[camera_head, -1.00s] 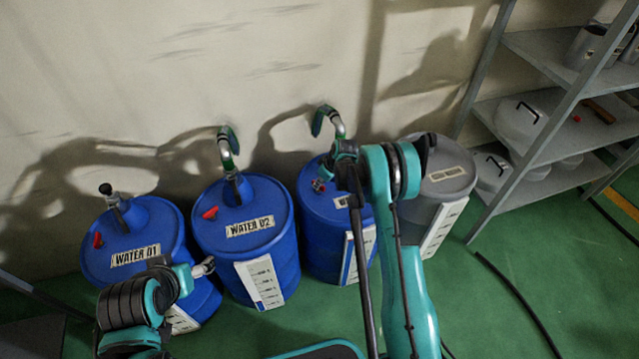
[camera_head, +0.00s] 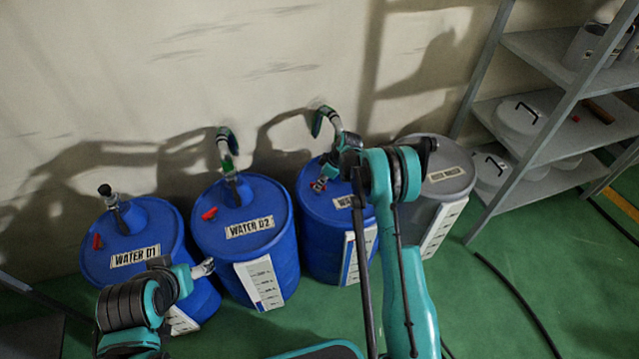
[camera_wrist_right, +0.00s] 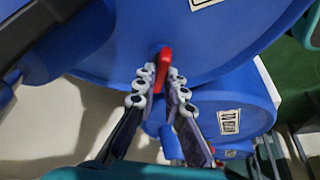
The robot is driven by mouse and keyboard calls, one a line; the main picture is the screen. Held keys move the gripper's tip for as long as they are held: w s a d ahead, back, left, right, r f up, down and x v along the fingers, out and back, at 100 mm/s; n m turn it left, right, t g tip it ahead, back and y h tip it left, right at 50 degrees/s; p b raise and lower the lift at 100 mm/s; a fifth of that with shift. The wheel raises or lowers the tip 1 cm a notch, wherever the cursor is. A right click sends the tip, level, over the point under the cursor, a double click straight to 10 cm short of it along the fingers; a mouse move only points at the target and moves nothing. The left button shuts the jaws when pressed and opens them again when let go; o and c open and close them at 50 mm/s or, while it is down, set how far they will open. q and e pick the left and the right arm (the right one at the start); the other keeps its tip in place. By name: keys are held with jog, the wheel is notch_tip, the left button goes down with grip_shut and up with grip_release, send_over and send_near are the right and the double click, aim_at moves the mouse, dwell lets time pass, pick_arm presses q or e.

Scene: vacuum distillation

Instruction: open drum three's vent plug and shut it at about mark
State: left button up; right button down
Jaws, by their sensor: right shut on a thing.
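Drum three is the third blue drum (camera_head: 326,238), its label partly hidden by my right arm. Its red vent plug (camera_wrist_right: 165,57) stands up from the drum top in the wrist view. My right gripper (camera_wrist_right: 160,82) is shut on the plug, with a finger on either side of it. In the head view my right gripper (camera_head: 319,185) is at the drum's top, small and largely covering the plug. My left gripper (camera_head: 204,267) is in front of the WATER 01 drum, clear of the plug; its finger opening is too small to read.
Blue drums WATER 01 (camera_head: 125,235) and WATER 02 (camera_head: 238,205) stand to the left. A grey drum (camera_head: 448,180) stands to the right, partly behind my arm. A metal shelf (camera_head: 540,55) is at the far right.

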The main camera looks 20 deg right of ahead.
jog(key=c, duration=1.6)
grip_release()
jog(key=v, duration=1.2)
